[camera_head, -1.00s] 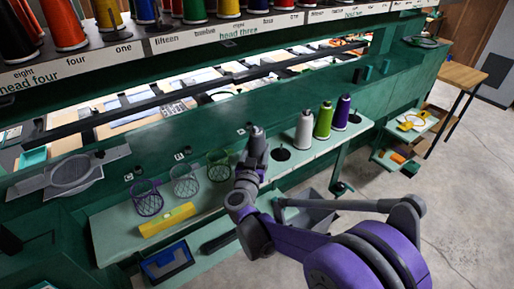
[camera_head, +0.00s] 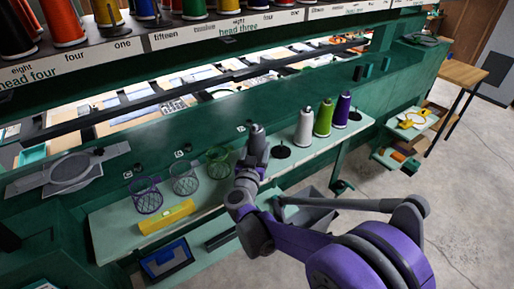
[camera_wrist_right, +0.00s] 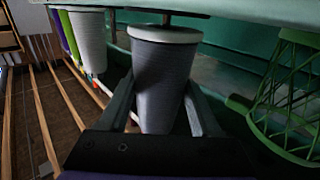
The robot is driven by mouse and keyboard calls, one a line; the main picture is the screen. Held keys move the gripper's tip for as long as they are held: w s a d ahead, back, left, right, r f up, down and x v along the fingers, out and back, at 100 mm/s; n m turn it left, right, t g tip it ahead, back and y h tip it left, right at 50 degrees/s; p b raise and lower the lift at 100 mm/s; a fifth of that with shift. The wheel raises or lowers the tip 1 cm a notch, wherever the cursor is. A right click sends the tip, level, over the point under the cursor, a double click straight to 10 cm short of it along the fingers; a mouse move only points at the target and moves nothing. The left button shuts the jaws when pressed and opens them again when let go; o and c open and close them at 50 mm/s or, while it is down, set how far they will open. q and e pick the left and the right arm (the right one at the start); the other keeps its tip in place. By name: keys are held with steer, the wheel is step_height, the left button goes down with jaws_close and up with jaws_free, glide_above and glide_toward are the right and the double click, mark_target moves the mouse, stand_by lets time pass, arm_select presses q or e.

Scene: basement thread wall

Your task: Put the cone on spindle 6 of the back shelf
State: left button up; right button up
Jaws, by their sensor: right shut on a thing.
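The pale grey cone (camera_wrist_right: 160,75) is between the two fingers of my right gripper (camera_wrist_right: 163,118) in the right wrist view, its wide end toward the pale shelf. A dark spindle rod (camera_wrist_right: 167,19) shows between that end and a dark disc. I cannot tell how far the rod goes into the cone. In the head view my right gripper (camera_head: 254,150) is above the pale green shelf (camera_head: 222,200), and it largely hides the cone. A bare spindle with a dark disc (camera_head: 280,153) stands just right of it. My left gripper is out of view.
White (camera_head: 304,128), green (camera_head: 323,120) and purple (camera_head: 342,110) cones stand to the right on the shelf. Several wire baskets (camera_head: 184,181) and a yellow object (camera_head: 166,217) are to the left. A labelled rack (camera_head: 200,36) of cones runs above.

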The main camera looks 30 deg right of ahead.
steer(key=shift+f, duration=0.15)
steer(key=shift+f, duration=0.15)
steer(key=o, duration=1.6)
steer(key=shift+s, duration=0.1)
